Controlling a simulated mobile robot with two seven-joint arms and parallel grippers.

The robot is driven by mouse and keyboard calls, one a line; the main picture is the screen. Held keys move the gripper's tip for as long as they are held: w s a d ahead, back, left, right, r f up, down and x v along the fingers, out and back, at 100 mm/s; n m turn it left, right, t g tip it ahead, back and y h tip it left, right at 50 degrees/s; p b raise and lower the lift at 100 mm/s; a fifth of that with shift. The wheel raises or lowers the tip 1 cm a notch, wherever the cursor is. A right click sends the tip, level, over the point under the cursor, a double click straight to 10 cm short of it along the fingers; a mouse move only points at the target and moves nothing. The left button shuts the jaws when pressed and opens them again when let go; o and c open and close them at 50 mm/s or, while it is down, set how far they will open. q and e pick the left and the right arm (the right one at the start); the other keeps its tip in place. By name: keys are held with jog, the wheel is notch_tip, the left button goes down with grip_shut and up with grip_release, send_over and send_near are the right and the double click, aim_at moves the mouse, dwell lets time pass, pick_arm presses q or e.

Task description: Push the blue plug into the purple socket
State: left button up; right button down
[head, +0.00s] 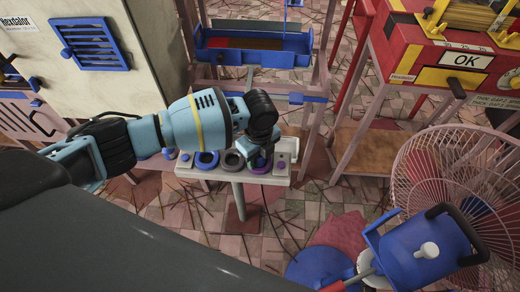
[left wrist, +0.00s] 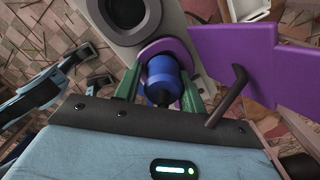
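The blue plug (left wrist: 160,75) is between the green fingers of my left gripper (left wrist: 158,92) in the left wrist view. The fingers close on its sides. The purple socket (left wrist: 182,47) shows as a purple rim just behind the plug, and the plug overlaps it; I cannot tell how deep the plug sits. In the head view my left gripper (head: 260,153) points down over the pale panel, right above the purple socket (head: 258,167). The arm and gripper hide the plug there.
The pale panel (head: 225,174) also holds a blue ring (head: 207,160), a dark ring (head: 232,161) and a small purple part (head: 281,165). A purple plate (left wrist: 245,60) is close at the right in the wrist view. A fan (head: 460,165) stands at the right.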

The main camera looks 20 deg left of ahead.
pick_arm(q)
jog(key=shift+o, duration=0.3)
jog(key=shift+w, duration=0.3)
jog(key=shift+r, duration=0.1)
notch_tip(320, 180, up, 8)
jog(key=shift+f+p, duration=0.15)
jog(key=shift+p, duration=0.65)
